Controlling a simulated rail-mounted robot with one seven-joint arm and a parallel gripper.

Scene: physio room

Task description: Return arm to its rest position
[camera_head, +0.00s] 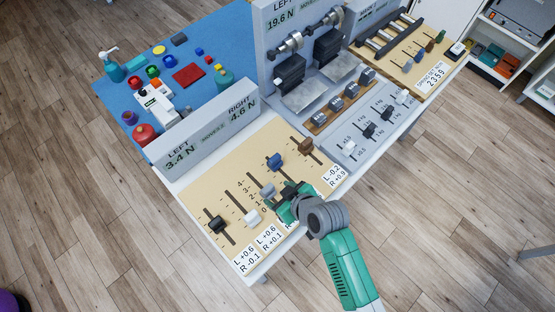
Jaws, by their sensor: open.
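My gripper (288,195) is over the front part of the tan slider board (205,190), at the end of my green and grey arm. Its fingertips are small and partly hidden by the wrist, beside a grey slider knob (267,190). I cannot tell whether it touches that knob. A black knob (217,225) and a white knob (252,217) sit to its left. A blue knob (274,161) and a brown knob (305,145) sit behind it. The arm reaches in from the lower right.
A display panel (205,125) reading LEFT 3.4 N, RIGHT 4.6 N stands behind the board. A grey station (375,125) with sliders is to the right. A blue mat (220,45) with bottles and small objects lies behind. White shelves (490,45) stand at upper right. The floor in front is clear.

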